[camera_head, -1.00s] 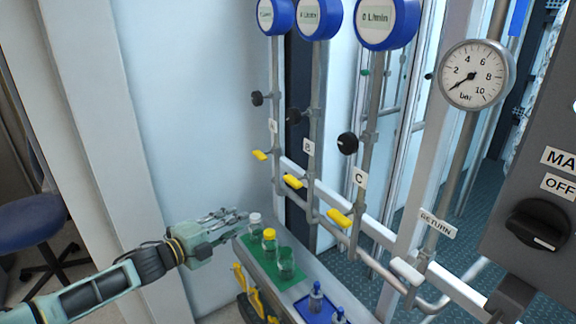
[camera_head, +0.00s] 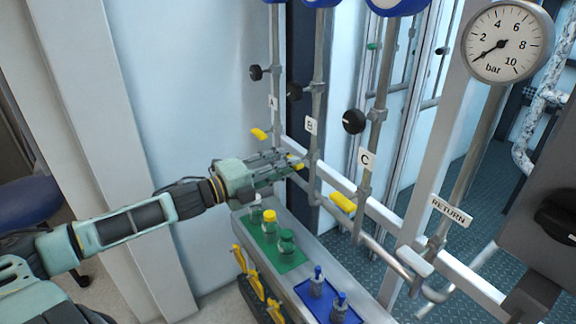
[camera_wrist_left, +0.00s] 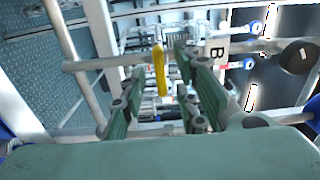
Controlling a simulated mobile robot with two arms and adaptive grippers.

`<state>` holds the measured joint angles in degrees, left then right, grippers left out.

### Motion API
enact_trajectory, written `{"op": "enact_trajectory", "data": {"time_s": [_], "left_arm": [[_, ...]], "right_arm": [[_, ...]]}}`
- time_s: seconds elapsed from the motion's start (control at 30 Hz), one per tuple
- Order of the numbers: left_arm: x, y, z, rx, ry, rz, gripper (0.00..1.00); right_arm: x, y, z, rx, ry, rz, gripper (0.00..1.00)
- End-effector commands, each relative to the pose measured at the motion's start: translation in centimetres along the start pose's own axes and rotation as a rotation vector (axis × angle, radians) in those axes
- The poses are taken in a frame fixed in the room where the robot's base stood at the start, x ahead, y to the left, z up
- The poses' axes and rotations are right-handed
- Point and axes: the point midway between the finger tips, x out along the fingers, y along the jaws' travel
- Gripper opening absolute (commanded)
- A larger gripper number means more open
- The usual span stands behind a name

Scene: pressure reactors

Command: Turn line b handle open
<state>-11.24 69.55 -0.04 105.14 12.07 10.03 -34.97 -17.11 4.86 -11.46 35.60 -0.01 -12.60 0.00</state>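The yellow line B handle (camera_head: 296,163) shows just past my left fingertips in the head view, partly covered by them. The B label (camera_head: 311,126) is on the pipe above it. In the left wrist view the yellow handle (camera_wrist_left: 160,70) lies ahead, between the two green fingers, with the B label (camera_wrist_left: 216,51) to its right. My left gripper (camera_head: 282,164) reaches in from the left at handle height. Its fingers (camera_wrist_left: 160,84) are apart, with a gap on both sides of the handle; contact is not visible. My right gripper is not in view.
Line A's yellow handle (camera_head: 259,134) is behind my gripper, and line C's yellow handle (camera_head: 342,202) is to the right. Bottles on a green mat (camera_head: 291,265) stand below my gripper. A pressure gauge (camera_head: 506,42) is at upper right.

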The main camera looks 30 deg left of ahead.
Motion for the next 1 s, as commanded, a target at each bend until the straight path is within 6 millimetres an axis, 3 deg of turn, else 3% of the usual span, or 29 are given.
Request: {"op": "enact_trajectory", "data": {"time_s": [0.17, 0.63, 1.0], "left_arm": [[1.1, -0.1, 0.0, 0.001, 0.000, -0.002, 0.29], [1.7, 0.0, 0.0, 0.001, -0.001, 0.001, 0.29], [1.7, 0.0, 0.0, 0.001, 0.000, 0.001, 0.00]], "right_arm": [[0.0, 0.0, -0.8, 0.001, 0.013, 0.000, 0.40], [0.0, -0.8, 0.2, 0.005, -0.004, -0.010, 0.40], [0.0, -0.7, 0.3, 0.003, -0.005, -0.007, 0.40]]}}
